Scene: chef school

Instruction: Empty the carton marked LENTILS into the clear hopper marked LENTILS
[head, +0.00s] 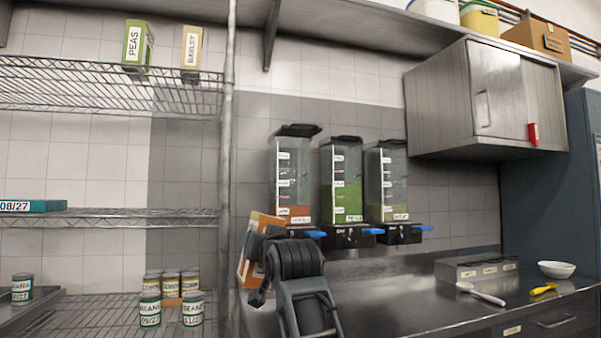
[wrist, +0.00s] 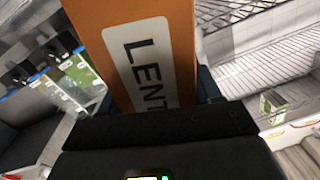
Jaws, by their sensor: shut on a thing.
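An orange carton with a white label reading LENT and partly hidden (wrist: 165,25) fills the middle of the wrist view. My gripper (wrist: 155,95) is shut on it. In the head view the carton (head: 246,268) shows partly behind my arm, tilted, left of the hoppers and lower than their lids. The left clear hopper (head: 291,185) has a black lid and a low layer of orange-brown contents; its front label is too small to read surely. The carton's top is not clearly visible.
A green-filled hopper (head: 341,175) and a tan-filled hopper (head: 387,185) stand to the right. A wire rack (head: 110,215) with a metal post (head: 226,150) is at left, holding cans and PEAS (head: 133,45) and BARLEY cartons (head: 191,47). A wall cabinet (head: 480,100) hangs right.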

